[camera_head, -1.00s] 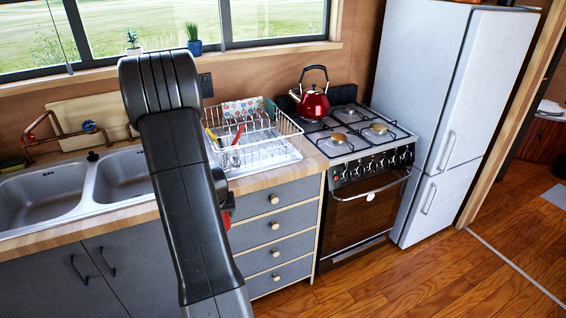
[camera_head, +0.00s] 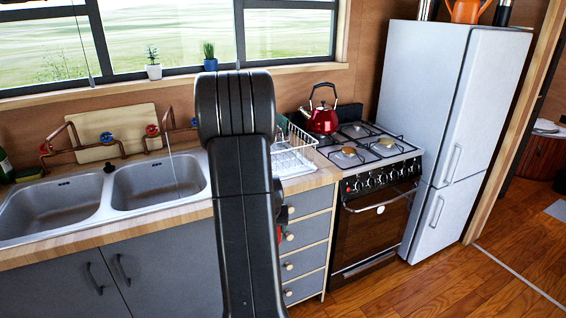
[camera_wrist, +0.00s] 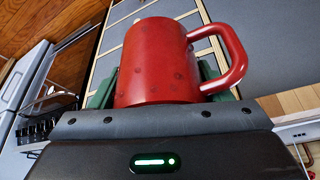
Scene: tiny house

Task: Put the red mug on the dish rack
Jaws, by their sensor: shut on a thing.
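The red mug (camera_wrist: 158,62) fills the middle of the wrist view, its handle to the right. My gripper (camera_wrist: 160,88) is shut on it; green finger pads show on both sides of the mug. In the head view my arm hides the gripper and nearly all of the mug; a small bit of red shows at the arm's right edge, in front of the drawers. The white wire dish rack (camera_head: 292,150) stands on the counter behind my arm. My arm hides its left part. The mug is apart from the rack, lower and nearer to me.
A double sink (camera_head: 160,188) lies left of my arm. A stove (camera_head: 368,150) with a red kettle (camera_head: 322,120) stands right of the rack, then a tall fridge (camera_head: 440,110). Grey drawers (camera_head: 308,232) are below the counter edge. Floor is clear at right.

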